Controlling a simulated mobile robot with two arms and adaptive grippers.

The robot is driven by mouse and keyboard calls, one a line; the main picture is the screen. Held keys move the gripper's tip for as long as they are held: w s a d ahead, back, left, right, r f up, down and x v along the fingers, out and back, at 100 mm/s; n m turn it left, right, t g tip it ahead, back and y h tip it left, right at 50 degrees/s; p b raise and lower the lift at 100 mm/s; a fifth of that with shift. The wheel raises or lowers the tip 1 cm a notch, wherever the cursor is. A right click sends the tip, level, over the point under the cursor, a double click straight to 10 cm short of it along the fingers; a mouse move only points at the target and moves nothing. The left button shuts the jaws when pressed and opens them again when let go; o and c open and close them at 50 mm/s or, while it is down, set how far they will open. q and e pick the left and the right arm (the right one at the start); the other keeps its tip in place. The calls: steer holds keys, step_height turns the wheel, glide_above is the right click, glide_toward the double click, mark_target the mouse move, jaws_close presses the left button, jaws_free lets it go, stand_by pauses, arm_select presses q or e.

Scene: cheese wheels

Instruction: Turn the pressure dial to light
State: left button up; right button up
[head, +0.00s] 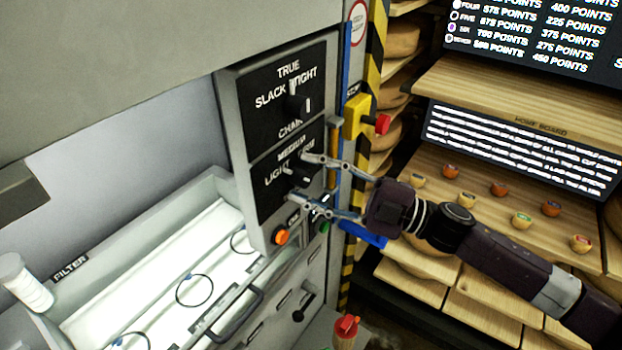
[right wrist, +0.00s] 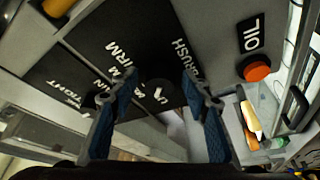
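The pressure dial (head: 296,178) is a black knob on the lower black plate of the grey control panel, with LIGHT at its left and MEDIUM above. It also shows in the right wrist view (right wrist: 158,93), near the words FIRM and BRUSH. A white mark shows on the knob, but I cannot tell clearly which setting it points to. My right gripper (head: 300,179) reaches in from the right with its two fingers spread, one above and one below the knob. In the right wrist view a gap shows on both sides of the knob. My left gripper is not in view.
A second dial (head: 296,103), marked SLACK, TRUE and TIGHT, sits just above. An orange button (head: 281,237) and a green button (head: 323,228) are below. A red stop button (head: 383,124) juts out at the right. A white tray with a FILTER label (head: 70,268) lies lower left.

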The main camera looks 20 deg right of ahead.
steer(key=shift+s+d+f, duration=0.25)
steer(key=shift+s+d, duration=0.05)
steer(key=shift+d, duration=0.2)
steer(key=v, duration=1)
steer(key=shift+s+d, duration=0.25)
steer(key=shift+d, duration=0.1)
steer(key=shift+w, duration=0.1)
